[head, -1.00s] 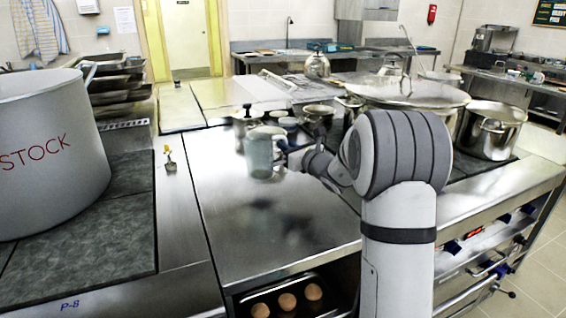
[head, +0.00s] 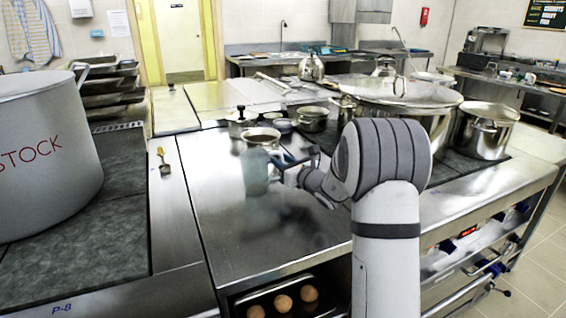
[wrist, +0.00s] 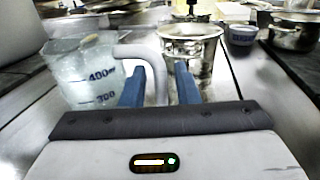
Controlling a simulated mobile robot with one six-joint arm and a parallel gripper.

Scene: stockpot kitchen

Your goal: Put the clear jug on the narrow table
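The clear jug (head: 256,175) is upright over the steel counter (head: 235,235) in the head view; whether its base touches the steel I cannot tell. My gripper (head: 284,162) is at the handle, on the jug's right side. In the wrist view the blue fingers of my gripper (wrist: 162,80) lie on either side of the handle's upright bar, closed around it. The jug's base is hidden there. Which surface is the narrow table I cannot tell.
A metal pot (head: 261,137) with brown contents stands just behind the jug. A big stockpot (head: 45,150) and a small brush (head: 164,162) are at the left. The counter's front is clear.

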